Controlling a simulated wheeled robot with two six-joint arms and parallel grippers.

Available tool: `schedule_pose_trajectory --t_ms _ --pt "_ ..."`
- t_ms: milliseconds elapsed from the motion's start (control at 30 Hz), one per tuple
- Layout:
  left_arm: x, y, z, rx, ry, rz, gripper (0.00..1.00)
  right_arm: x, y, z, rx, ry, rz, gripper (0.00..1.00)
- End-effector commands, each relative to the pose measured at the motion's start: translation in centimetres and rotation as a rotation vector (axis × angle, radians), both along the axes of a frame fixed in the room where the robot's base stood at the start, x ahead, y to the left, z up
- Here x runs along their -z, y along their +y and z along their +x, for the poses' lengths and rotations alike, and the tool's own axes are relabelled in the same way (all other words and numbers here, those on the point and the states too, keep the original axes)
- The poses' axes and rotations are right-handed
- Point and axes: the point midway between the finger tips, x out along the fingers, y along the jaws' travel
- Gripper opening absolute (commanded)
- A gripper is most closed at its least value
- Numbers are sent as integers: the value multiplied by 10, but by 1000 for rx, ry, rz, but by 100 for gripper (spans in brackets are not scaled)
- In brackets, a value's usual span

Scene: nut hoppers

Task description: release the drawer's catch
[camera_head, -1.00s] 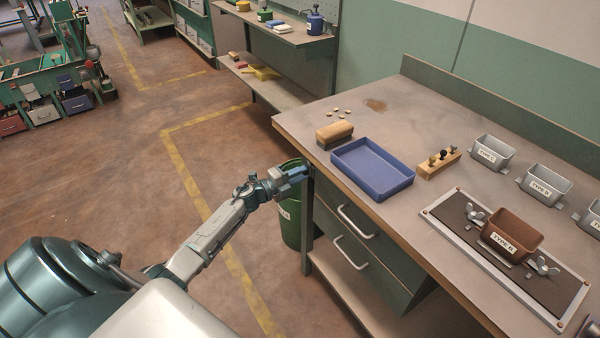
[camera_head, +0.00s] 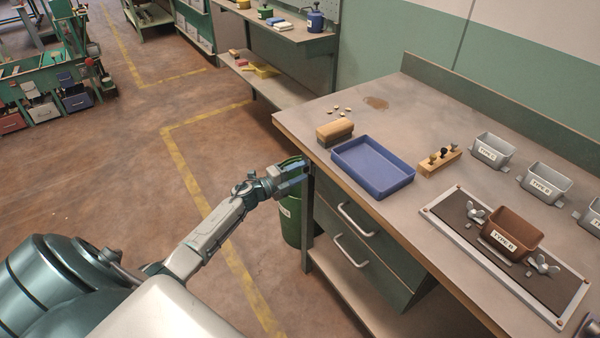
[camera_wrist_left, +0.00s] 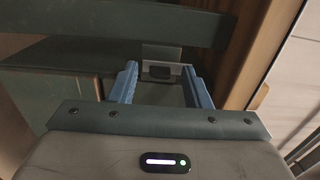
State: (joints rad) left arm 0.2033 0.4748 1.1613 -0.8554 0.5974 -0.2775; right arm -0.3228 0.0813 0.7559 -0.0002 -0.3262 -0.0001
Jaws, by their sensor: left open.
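The workbench's drawer unit has an upper drawer (camera_head: 335,207) with a pale bar handle (camera_head: 357,219) and a lower drawer (camera_head: 375,270) with a like handle (camera_head: 351,251); both look shut. My left gripper (camera_head: 300,169) is at the bench's left end, beside the front leg and below the top's edge. In the left wrist view, its blue fingers (camera_wrist_left: 160,80) are open and apart. Between and beyond them is a small grey plate with a dark, rounded piece (camera_wrist_left: 160,71), perhaps the catch. The fingers do not visibly grip it. My right gripper is out of view.
A green bin (camera_head: 290,222) stands below my left gripper. On the bench (camera_head: 405,115) are a blue tray (camera_head: 345,158), a wooden block (camera_head: 335,131) and a brown hopper (camera_head: 513,233) on a framed panel.

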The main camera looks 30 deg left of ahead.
Motion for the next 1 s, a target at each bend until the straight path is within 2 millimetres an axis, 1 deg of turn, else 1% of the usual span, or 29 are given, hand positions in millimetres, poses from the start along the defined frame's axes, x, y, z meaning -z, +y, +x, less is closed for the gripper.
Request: schedule_pose_trajectory --t_ms 67,200,400,500,700,1000 --pt "3 4 -9 0 2 3 44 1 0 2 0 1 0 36" --pt "4 13 -32 2 4 4 44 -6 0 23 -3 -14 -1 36" --pt "4 28 -67 2 4 4 44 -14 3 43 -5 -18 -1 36" --pt "3 33 -80 1 3 2 44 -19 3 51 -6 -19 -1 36" --pt "1 39 -94 1 2 1 44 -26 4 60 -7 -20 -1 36" --pt "1 40 -96 0 1 -1 44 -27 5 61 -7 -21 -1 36"
